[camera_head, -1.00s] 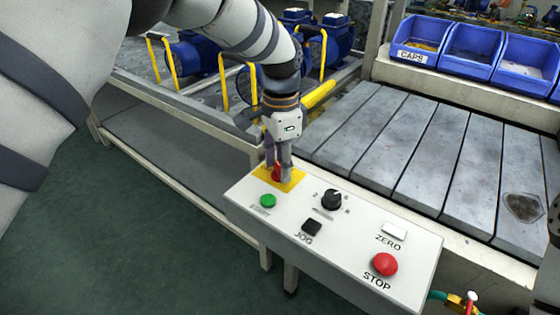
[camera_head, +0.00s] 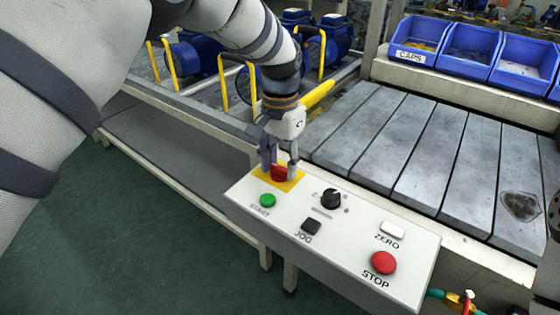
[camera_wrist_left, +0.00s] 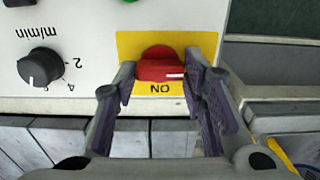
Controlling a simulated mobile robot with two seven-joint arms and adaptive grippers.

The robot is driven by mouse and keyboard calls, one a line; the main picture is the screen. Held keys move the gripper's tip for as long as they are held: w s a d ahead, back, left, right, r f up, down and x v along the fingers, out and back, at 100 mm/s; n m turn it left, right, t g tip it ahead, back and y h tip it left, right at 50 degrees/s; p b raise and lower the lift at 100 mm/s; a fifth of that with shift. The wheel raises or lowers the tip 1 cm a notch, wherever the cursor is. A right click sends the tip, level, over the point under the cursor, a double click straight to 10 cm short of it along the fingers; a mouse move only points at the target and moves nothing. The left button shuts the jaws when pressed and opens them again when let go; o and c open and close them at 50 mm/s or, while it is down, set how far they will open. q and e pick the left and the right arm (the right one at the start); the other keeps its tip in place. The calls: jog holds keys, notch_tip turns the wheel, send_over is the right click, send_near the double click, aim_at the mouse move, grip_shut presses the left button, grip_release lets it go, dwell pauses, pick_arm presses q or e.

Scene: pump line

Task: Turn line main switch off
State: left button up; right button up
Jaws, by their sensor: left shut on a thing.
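The line main switch is a red rotary knob (camera_head: 279,173) on a yellow plate at the far left corner of the white control panel (camera_head: 345,275). My left gripper (camera_head: 280,177) reaches down over it, with a finger on each side, shut on the knob. In the left wrist view the red knob (camera_wrist_left: 160,65) sits between the fingertips (camera_wrist_left: 163,72). A white mark on the knob lies sideways, pointing right in that view. The plate's "ON" label (camera_wrist_left: 161,88) shows upside down just below the knob. My right gripper is not in view.
The panel also carries a green START button (camera_head: 267,200), a black dial (camera_head: 331,198), a black JOG button (camera_head: 311,226), a white ZERO button (camera_head: 393,230) and a red STOP button (camera_head: 383,263). A slatted conveyor (camera_head: 420,150) lies behind the panel.

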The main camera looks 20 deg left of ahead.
aim_at(280, 167)
pick_arm(q)
jog(key=shift+f, duration=0.1)
dwell(0.3)
jog(key=o, duration=1.2)
jog(key=shift+c, duration=0.2)
notch_tip(280, 167, up, 12)
